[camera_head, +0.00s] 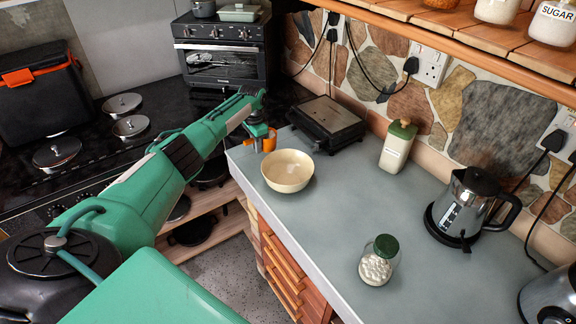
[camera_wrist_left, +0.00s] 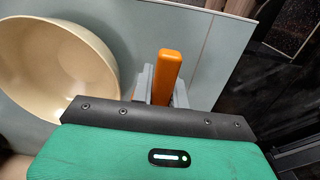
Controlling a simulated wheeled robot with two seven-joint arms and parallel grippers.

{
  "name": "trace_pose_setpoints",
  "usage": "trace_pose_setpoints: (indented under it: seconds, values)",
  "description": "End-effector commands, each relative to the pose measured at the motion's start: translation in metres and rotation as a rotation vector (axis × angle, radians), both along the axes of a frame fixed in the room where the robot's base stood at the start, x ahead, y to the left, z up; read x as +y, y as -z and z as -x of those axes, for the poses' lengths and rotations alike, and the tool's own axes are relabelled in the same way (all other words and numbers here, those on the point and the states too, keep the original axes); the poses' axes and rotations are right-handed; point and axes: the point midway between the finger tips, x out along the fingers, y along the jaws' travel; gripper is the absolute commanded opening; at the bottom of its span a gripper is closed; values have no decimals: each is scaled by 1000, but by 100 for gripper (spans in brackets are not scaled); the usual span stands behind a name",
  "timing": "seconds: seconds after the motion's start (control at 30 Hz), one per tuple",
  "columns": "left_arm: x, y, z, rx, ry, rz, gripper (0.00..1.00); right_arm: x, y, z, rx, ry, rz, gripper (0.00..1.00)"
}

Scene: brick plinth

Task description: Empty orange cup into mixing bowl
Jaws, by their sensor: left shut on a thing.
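The cream mixing bowl (camera_head: 287,178) stands upright near the left end of the grey counter, and no contents can be made out in it. The same bowl fills the left of the left wrist view (camera_wrist_left: 48,65). My left gripper (camera_head: 262,141) is just behind and left of the bowl, near the counter's corner. It is shut on the orange cup (camera_head: 270,144). In the left wrist view, an orange part of the cup (camera_wrist_left: 168,72) shows between the grey fingers, right of the bowl and apart from it. The cup's inside is hidden. My right gripper is not in view.
A black grill (camera_head: 328,120) sits behind the bowl. A green-lidded bottle (camera_head: 397,147), a jar (camera_head: 378,262) and a kettle (camera_head: 466,208) stand to the right. The counter (camera_head: 335,215) is bare between bowl and jar. A stove with pot lids lies left.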

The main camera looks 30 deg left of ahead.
Motion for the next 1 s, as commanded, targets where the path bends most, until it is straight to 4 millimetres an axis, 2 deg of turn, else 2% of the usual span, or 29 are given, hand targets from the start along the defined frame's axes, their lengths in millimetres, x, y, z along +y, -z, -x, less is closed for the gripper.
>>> trace_pose_setpoints:
  seconds: [0.47,0.5,0.6,1.0]
  values:
    - [-12,-48,6,-73,5,-166,0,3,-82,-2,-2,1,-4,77]
    - [-14,-41,6,-78,4,-177,0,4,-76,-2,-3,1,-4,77]
    - [-15,-38,7,-88,2,-198,0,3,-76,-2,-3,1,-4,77]
    - [-22,-46,10,-131,1,-289,0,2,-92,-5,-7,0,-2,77]
